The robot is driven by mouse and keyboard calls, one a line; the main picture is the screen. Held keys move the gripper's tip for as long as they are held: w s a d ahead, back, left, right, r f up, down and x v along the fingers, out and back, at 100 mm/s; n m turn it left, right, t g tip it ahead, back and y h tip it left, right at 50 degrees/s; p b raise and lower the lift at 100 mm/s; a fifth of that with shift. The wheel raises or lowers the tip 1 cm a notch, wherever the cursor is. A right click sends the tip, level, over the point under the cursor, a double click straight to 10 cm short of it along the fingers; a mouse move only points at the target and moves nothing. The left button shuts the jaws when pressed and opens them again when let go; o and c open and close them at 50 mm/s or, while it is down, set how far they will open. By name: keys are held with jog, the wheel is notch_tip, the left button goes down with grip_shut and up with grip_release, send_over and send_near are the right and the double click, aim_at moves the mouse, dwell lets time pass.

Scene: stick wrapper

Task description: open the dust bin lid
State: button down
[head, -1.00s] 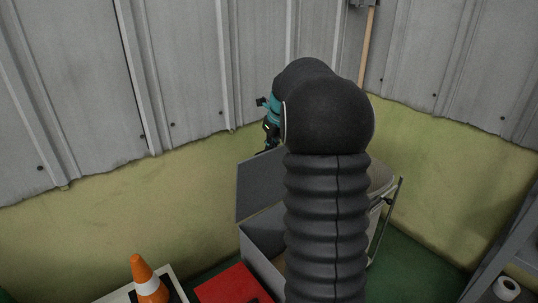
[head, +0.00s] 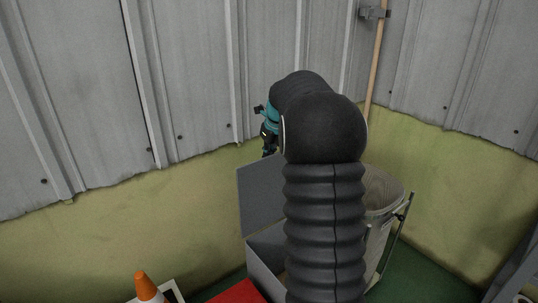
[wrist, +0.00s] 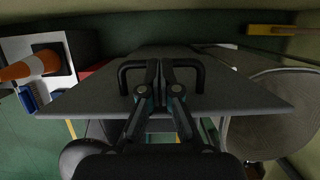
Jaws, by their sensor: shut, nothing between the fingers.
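The grey dust bin (head: 262,262) stands partly hidden behind my arm. Its flat grey lid (head: 258,197) is raised, standing steeply up from the box. In the wrist view the lid (wrist: 90,101) fills the middle as a broad grey panel with a black bar handle (wrist: 126,72). My gripper (wrist: 164,66) is shut and empty, its fingertips at the handle's middle, between its two ends. I cannot tell whether they touch the handle or the lid. In the head view my gripper (head: 268,148) is small and partly hidden, just above the lid's upper edge.
A round ribbed grey bin (head: 385,190) in a metal frame stands right of the box. A red object (head: 238,293) and an orange cone (head: 147,287) are at the front left. A metal wall rises close behind. Green floor (head: 410,275) is bare at the lower right.

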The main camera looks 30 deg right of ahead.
jog(key=v, duration=1.2)
